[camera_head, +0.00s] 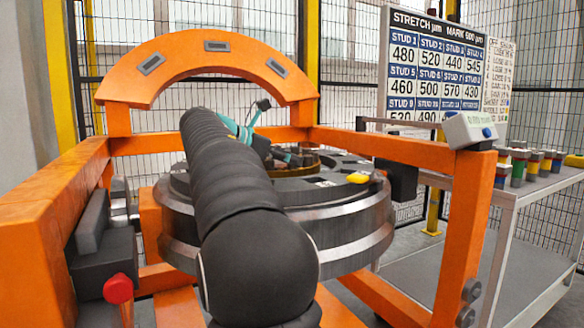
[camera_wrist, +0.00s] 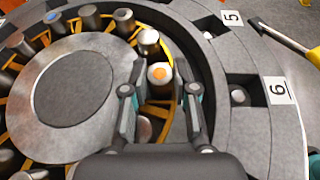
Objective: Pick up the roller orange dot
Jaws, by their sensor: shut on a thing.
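The roller with the orange dot (camera_wrist: 159,84) stands in the yellow cage of the bearing in the wrist view. Its pale top with the dot faces the camera. My gripper (camera_wrist: 160,88) has one finger on each side of it and is shut on it. The roller's lower part is hidden down in the ring. In the head view my own arm hides much of the bearing (camera_head: 345,225), and the roller cannot be made out there.
Several other rollers, one with a plain pale top (camera_wrist: 148,37), stand around the cage. The outer ring carries labels 5 (camera_wrist: 232,18) and 6 (camera_wrist: 279,90). An orange gantry frame (camera_head: 215,62) surrounds the bearing.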

